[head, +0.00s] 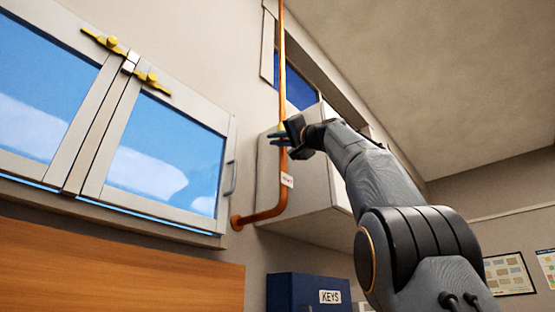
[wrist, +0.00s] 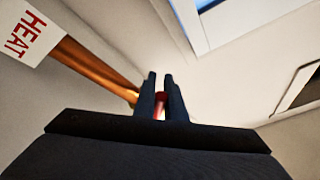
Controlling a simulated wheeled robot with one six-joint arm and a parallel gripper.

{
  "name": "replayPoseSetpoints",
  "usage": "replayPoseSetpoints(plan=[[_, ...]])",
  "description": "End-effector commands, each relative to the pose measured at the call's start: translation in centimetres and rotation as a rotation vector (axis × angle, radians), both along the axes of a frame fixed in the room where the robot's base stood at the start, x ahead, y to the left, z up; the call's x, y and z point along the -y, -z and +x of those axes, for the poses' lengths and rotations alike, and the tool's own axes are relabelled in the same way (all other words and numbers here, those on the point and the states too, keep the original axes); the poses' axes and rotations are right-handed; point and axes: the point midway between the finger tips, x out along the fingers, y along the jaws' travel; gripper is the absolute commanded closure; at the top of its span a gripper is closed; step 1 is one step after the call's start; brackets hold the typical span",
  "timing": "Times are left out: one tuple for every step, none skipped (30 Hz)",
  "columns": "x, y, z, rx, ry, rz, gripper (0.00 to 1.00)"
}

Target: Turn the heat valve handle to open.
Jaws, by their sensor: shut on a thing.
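The heat valve sits on a copper pipe (head: 282,60) that runs down the wall. My gripper (head: 279,139) is at the pipe, above the small white tag (head: 287,180). In the wrist view, my two dark fingers (wrist: 160,82) are close together on a red valve handle (wrist: 161,99), next to the copper pipe (wrist: 95,70). Only a small part of the handle shows between the fingers. In the head view the handle is hidden by my gripper, and I cannot tell how far it is turned. The tag reads HEAT (wrist: 33,35) in the wrist view.
A pale wall box (head: 315,200) stands right behind the pipe. A glass-fronted cabinet (head: 160,165) with a yellow latch (head: 128,62) is at left. A blue KEYS box (head: 295,291) is below. Open air lies between cabinet and pipe.

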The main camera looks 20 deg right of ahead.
Motion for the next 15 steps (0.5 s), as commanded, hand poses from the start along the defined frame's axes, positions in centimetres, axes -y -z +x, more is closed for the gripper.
replayPoseSetpoints(plan=[[-0.01,-0.07,-0.06,0.001,0.000,0.000,1.00],[-0.01,-0.07,-0.06,0.001,0.000,0.000,1.00],[0.04,-0.07,-0.07,0.001,0.001,0.001,1.00],[0.05,-0.07,-0.08,0.001,0.001,0.001,0.88],[0.06,-0.07,-0.08,0.001,0.002,0.000,0.83],[0.07,-0.07,-0.07,0.001,0.001,0.001,0.76],[0.07,-0.06,-0.07,0.001,0.001,0.001,0.71],[0.07,-0.07,-0.07,0.001,0.001,0.001,0.70],[0.07,-0.06,-0.07,0.000,0.002,0.001,0.70],[0.07,-0.06,-0.07,0.000,0.002,0.001,0.70],[0.08,-0.06,-0.06,0.000,0.002,0.001,0.70],[0.08,-0.04,-0.05,0.000,0.002,0.001,0.70],[0.08,-0.04,-0.05,0.000,0.002,0.001,0.70],[0.08,-0.04,-0.05,0.000,0.002,0.001,0.70],[0.08,-0.04,-0.06,0.000,0.002,0.001,0.70]])
